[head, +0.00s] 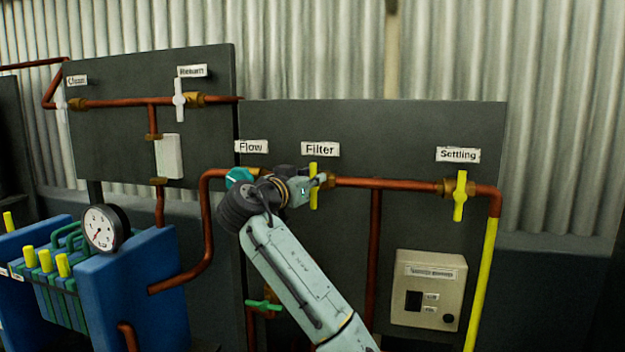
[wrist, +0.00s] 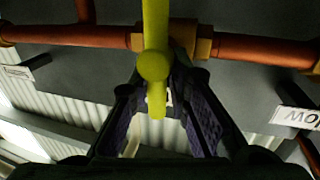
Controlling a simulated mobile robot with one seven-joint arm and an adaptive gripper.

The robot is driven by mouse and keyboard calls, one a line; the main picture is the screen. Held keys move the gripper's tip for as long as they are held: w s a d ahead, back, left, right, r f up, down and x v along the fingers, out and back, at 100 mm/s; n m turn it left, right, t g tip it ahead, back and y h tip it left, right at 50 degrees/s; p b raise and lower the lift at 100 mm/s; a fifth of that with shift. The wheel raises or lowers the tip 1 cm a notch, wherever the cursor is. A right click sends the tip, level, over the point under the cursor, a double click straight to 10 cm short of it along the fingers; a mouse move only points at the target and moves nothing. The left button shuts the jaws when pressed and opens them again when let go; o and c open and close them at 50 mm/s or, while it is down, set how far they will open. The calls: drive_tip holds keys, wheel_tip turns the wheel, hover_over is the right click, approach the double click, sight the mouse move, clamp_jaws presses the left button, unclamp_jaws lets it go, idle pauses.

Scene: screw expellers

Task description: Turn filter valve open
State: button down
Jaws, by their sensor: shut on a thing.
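The yellow filter valve handle (head: 313,169) stands upright on the horizontal copper pipe, below the "Filter" label (head: 320,149). My gripper (head: 316,182) reaches it from the left and covers part of it. In the wrist view, the yellow handle (wrist: 154,28) runs vertically across the pipe, with its round hub facing me. The fingers of my gripper (wrist: 166,84) are on both sides of the handle, shut on it around the hub. The exact contact is dark and partly hidden behind the handle.
The yellow settling valve (head: 460,196) stands near upright at the right. A switch box (head: 428,290) hangs below it. A white-handled return valve (head: 179,99) is at the upper left. A gauge (head: 101,228) and blue machine (head: 165,255) stand left. My arm hides part of the panel.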

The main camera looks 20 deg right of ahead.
drive_tip(key=shift+f+b, duration=0.2)
drive_tip(key=shift+b, duration=0.15)
drive_tip(key=shift+f+n+b, duration=0.2)
drive_tip(key=shift+n+b, duration=0.4)
drive_tip(key=shift+b, duration=0.2)
drive_tip(key=shift+w+a+n+b, duration=0.1)
drive_tip(key=shift+a+n+b, duration=0.05)
drive_tip(key=shift+n+b, duration=0.7)
drive_tip(key=shift+w+a+f+n+t+y+b, duration=0.25)
drive_tip(key=shift+n+t, duration=0.7)
drive_tip(key=shift+n, duration=2.05)
drive_tip(key=shift+s+a+f+n+t+y+b, duration=0.2)
drive_tip(key=shift+n+t, duration=0.7)
drive_tip(key=shift+n, duration=2.05)
drive_tip(key=shift+w+a+f+n+t+y+b, duration=0.1)
drive_tip(key=shift+w+n+t+y+b, duration=0.6)
drive_tip(key=shift+n, duration=2.3)
drive_tip(key=shift+s+t+h+p, duration=0.25)
drive_tip(key=shift+s+p, duration=0.15)
drive_tip(key=shift+s, duration=0.05)
drive_tip(key=c, duration=1.8)
unclamp_jaws()
